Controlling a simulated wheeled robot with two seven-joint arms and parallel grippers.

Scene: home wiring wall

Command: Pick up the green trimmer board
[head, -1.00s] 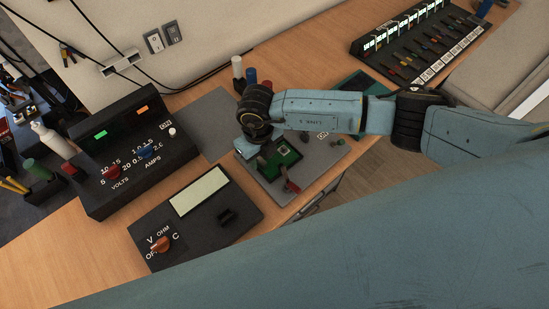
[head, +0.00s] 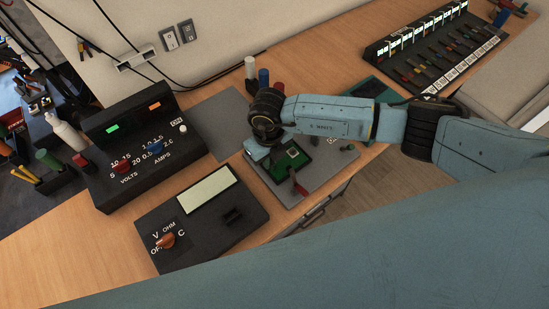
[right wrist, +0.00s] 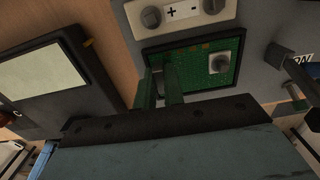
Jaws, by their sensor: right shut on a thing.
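The green trimmer board (head: 292,157) shows in the head view at the grey test plate (head: 325,167), just right of my right gripper (head: 264,157). In the right wrist view, the board (right wrist: 198,62) has a light square trimmer with a round knob on its right part. The fingers of my right gripper (right wrist: 162,85) are shut on the board's near left edge. The head view does not show clearly whether the board touches the plate. My left gripper is not in view.
A black meter (head: 200,225) and a power supply (head: 150,150) stand left of the plate. A red clip (head: 300,189) is close to the board. White, blue and red posts (head: 263,78) stand behind my gripper. A rack of boards (head: 435,50) stands at the back right.

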